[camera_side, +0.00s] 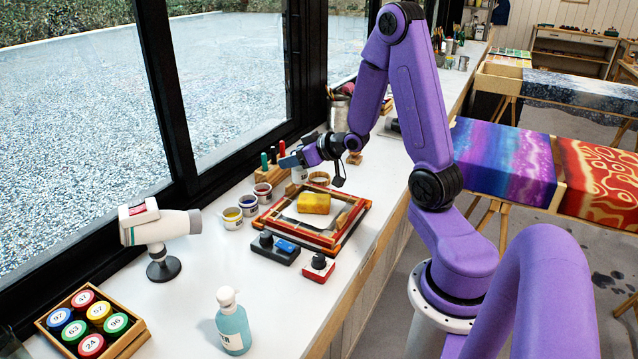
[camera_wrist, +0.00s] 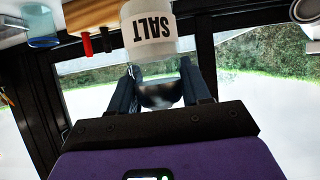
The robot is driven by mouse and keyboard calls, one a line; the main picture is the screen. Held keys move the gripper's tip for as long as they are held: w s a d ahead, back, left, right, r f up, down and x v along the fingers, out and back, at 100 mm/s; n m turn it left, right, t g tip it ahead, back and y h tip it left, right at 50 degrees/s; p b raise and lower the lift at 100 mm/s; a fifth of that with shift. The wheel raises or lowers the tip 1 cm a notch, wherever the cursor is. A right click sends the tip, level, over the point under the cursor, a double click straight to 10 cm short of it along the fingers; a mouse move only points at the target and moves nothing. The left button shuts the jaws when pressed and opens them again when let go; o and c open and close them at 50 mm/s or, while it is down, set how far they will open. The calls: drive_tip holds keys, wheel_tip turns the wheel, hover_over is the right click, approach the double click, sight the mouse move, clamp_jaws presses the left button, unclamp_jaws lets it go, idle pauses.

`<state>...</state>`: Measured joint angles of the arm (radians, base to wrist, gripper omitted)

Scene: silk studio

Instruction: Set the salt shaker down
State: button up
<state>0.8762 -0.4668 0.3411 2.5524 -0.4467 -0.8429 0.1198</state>
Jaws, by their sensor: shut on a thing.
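The salt shaker (camera_wrist: 150,36) is white with dark letters reading SALT, upside down in the wrist view. Its dark rounded top (camera_wrist: 160,96) lies between the two fingers of my gripper (camera_wrist: 160,74). My gripper is shut on it. In the side view my gripper (camera_side: 289,161) reaches left over the white bench (camera_side: 212,262), close to the window. A small white part of the shaker (camera_side: 299,174) shows just under the fingers. The letters and the bench things in the wrist view share the same inverted direction, so the shaker looks upright. Whether its base touches the bench is unclear.
A wooden block (camera_side: 268,183) with coloured handles stands just left of my gripper. Several dye pots (camera_side: 232,218) and a wooden frame (camera_side: 357,220) with a yellow sponge (camera_side: 314,203) sit nearer the camera. The black window post (camera_side: 300,65) is behind.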

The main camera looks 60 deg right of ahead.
drive_tip(key=s+d+r+m+h, duration=0.2)
drive_tip(key=s+d, duration=0.4)
drive_tip(key=d, duration=0.5)
drive_tip(key=shift+w+d+f, duration=1.4)
drive_tip(key=shift+w+f, duration=0.35)
drive_tip(key=shift+f, duration=0.5)
drive_tip(key=shift+w+d+f, duration=1.45)
drive_tip(key=shift+w+f, duration=0.3)
drive_tip(key=shift+f, duration=0.5)
drive_tip(key=shift+w+d+f, duration=1.4)
drive_tip(key=shift+w+f, duration=0.35)
drive_tip(key=shift+f, duration=0.5)
drive_tip(key=shift+f, duration=0.15)
drive_tip(key=o, duration=1.2)
drive_tip(key=shift+c, duration=0.2)
